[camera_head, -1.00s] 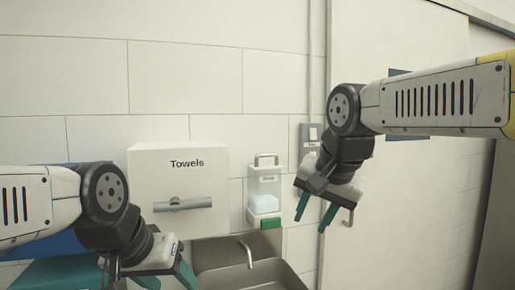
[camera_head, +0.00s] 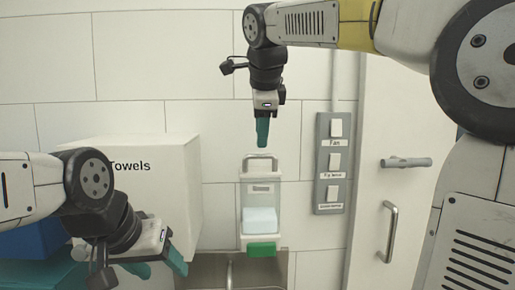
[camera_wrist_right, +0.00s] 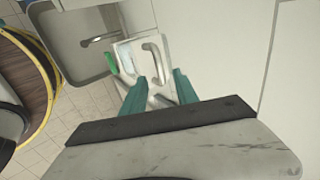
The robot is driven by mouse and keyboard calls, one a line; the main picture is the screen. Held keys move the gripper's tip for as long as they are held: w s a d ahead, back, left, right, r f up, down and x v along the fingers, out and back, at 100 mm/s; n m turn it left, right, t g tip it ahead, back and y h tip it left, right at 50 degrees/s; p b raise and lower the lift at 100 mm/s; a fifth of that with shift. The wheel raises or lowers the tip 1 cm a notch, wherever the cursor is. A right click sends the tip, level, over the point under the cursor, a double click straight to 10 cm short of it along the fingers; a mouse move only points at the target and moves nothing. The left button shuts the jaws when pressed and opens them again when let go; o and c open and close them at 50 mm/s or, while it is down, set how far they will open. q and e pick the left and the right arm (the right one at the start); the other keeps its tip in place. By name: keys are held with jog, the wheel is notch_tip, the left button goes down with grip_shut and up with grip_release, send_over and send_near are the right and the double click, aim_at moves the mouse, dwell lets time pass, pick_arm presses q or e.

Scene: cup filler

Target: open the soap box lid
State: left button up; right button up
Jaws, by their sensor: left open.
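The soap box (camera_head: 243,215) hangs on the tiled wall in the head view, with a clear front, pale blue soap inside and a green part (camera_head: 262,250) at its bottom. Its white lid (camera_head: 261,176) is on top and looks shut; an arched handle (camera_head: 262,157) stands up from it. My right gripper (camera_head: 262,146) points down just above the handle. In the right wrist view its teal fingers (camera_wrist_right: 159,77) are apart, with the handle (camera_wrist_right: 154,62) between or just beyond their tips; contact cannot be told. My left gripper (camera_head: 162,275) is open and empty, low at the left.
A white towel box (camera_head: 165,160) is on the wall to the left, partly behind my left arm. A grey switch panel (camera_head: 333,163) and a door with handles (camera_head: 405,162) are to the right. A metal sink (camera_wrist_right: 72,45) lies below the soap box.

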aim_at(261, 154)
jog(key=x, duration=0.6)
jog(key=shift+s, duration=0.1)
grip_shut()
dwell(1.2)
